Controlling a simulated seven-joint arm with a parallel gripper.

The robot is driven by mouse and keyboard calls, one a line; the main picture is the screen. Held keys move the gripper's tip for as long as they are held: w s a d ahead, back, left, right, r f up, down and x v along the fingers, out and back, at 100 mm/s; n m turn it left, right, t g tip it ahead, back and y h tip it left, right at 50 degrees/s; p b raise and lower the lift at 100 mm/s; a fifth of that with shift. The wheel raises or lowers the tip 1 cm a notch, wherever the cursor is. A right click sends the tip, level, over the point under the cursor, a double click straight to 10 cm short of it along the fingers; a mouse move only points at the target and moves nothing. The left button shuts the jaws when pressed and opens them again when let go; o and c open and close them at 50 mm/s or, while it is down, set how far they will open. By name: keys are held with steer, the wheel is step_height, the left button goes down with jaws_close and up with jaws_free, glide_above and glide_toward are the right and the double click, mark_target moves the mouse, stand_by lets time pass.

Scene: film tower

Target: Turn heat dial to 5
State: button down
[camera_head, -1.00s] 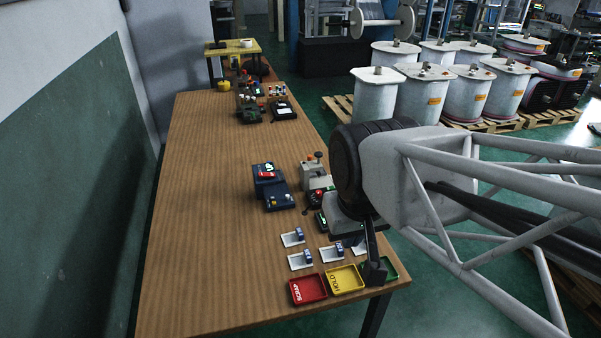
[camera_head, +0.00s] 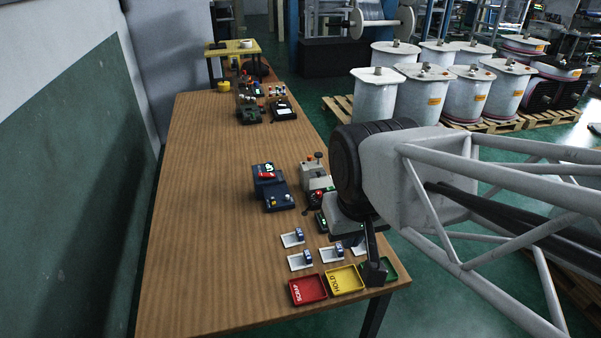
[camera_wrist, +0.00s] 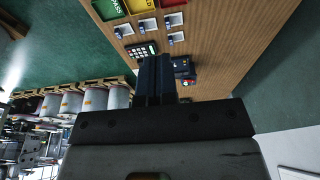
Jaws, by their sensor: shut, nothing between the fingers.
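My gripper (camera_head: 375,272) hangs over the near right end of the wooden table, close to the trays. Its fingers are together and empty; they also show in the wrist view (camera_wrist: 153,62). A dark blue unit (camera_head: 272,190) with a red display and small yellow knobs stands on the table, left of and beyond my gripper. It shows in the wrist view (camera_wrist: 184,68), right of the fingers. A grey unit (camera_head: 307,172) with a red knob stands beside it, partly hidden by my arm. I cannot tell which knob is the heat dial, nor read any setting.
Red (camera_head: 308,290), yellow (camera_head: 344,279) and green (camera_head: 391,269) trays line the table's near edge. Several small white card holders (camera_head: 292,239) stand behind them. A black keypad unit (camera_wrist: 142,49) lies near the fingers. The left side of the table (camera_head: 200,220) is clear.

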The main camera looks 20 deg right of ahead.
steer(key=c, duration=1.4)
jaws_free()
steer(key=o, duration=0.5)
steer(key=shift+w+r, duration=0.1)
steer(key=shift+w, duration=0.5)
steer(key=n+g, duration=0.3)
steer(key=n, duration=1.1)
glide_above(319, 192)
step_height(319, 192, down, 24)
steer(key=shift+s+a+r, duration=0.15)
steer(key=shift+f, duration=0.25)
steer(key=shift+f, duration=0.1)
steer(key=shift+f, duration=3.8)
